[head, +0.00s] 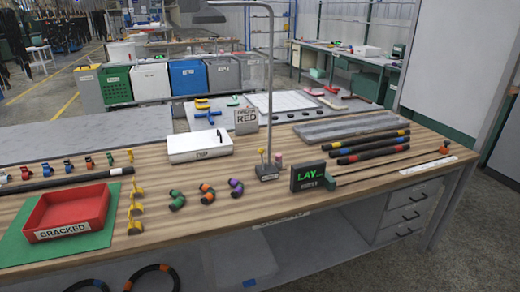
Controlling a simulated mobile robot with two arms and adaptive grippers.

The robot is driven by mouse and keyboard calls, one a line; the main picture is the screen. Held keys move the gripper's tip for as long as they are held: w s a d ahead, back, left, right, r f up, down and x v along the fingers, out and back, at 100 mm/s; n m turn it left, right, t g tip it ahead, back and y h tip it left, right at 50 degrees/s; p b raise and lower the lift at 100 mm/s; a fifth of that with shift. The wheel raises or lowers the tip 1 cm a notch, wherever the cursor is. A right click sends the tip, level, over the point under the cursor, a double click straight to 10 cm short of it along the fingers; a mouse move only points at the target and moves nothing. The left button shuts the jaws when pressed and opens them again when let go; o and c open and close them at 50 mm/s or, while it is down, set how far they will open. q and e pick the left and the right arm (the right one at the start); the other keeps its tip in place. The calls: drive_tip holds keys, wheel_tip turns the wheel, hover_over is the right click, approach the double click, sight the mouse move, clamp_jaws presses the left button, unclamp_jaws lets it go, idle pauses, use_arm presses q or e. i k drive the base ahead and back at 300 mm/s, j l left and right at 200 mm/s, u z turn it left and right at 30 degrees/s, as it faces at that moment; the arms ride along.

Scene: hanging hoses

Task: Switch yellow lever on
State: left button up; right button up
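I cannot clearly pick out a yellow lever. A small yellow-tipped upright piece (262,153) stands by the dark labelled base (267,173) at the foot of the grey lamp post, near the middle of the bench. It is too small to tell whether it is a lever or which way it is set. Neither of my grippers is in view.
The lamp post (270,80) rises mid-bench. Coloured bins (188,77) stand behind. The bench's front middle is clear.

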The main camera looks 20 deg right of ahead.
sight(261, 151)
drive_tip(key=i+j+z, duration=0.15)
drive_tip(key=i+z, duration=0.15)
drive_tip(key=i, duration=0.2)
drive_tip(key=i+j+z, duration=0.35)
drive_tip(key=i+l, duration=0.1)
drive_tip(key=i, duration=0.05)
